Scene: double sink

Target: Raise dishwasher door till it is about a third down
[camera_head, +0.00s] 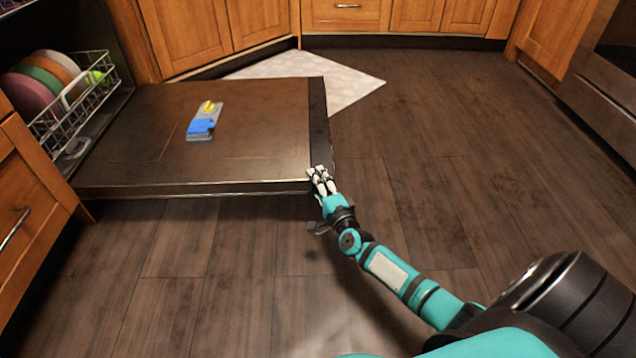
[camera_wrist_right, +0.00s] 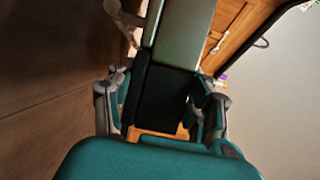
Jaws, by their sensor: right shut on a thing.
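The dishwasher door (camera_head: 255,135) is folded down and lies about level, its inner face up, in the left half of the head view. A detergent dispenser with a blue part and a yellow knob (camera_head: 204,122) sits on that face. My right gripper (camera_head: 319,175) is shut on the door's near outer corner. In the right wrist view the door's edge (camera_wrist_right: 165,95) runs between the two fingers. My left gripper is not in view.
A dish rack (camera_head: 85,100) with several plates stands inside the dishwasher at the left. A pale mat (camera_head: 345,85) lies on the floor beyond the door. Wooden cabinets (camera_head: 215,30) line the back. The dark wood floor (camera_head: 450,190) to the right of the door is clear.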

